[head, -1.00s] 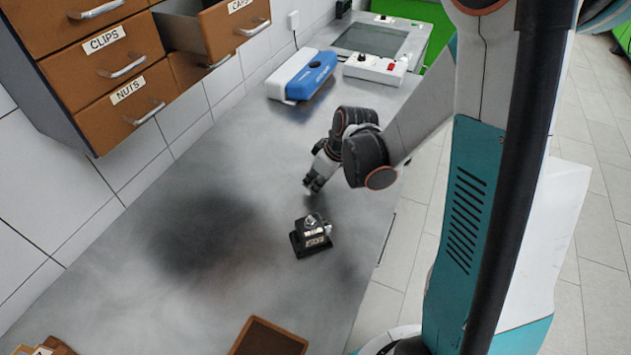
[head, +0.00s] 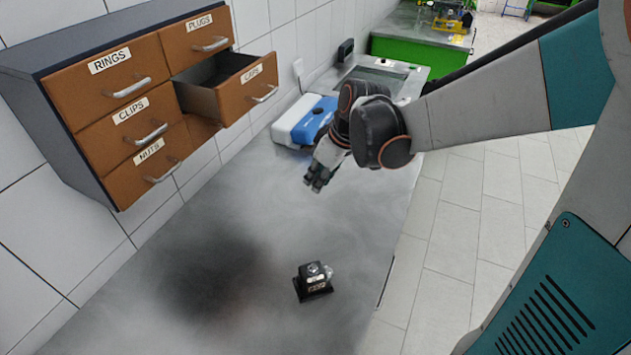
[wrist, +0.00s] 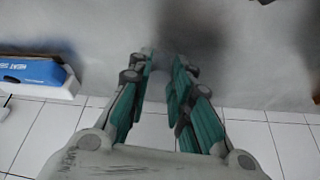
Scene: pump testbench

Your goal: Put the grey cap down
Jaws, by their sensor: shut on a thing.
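My gripper (head: 317,183) is raised above the grey metal bench, its fingers pointing down and to the left. In the wrist view my gripper (wrist: 164,58) has its teal-lined fingers closed in with a narrow gap between the tips. It is shut on the grey cap, but I cannot make the cap out against the fingers and the grey bench. A small black pump block (head: 313,284) with a shiny metal fitting and a label stands upright on the bench, below and apart from my gripper.
A drawer labelled CAPS (head: 262,88) stands open in the wall cabinet (head: 75,140). A blue and white heat sealer (head: 292,125) lies behind my gripper; it also shows in the wrist view (wrist: 32,72). The bench (head: 235,205) left of my gripper is clear.

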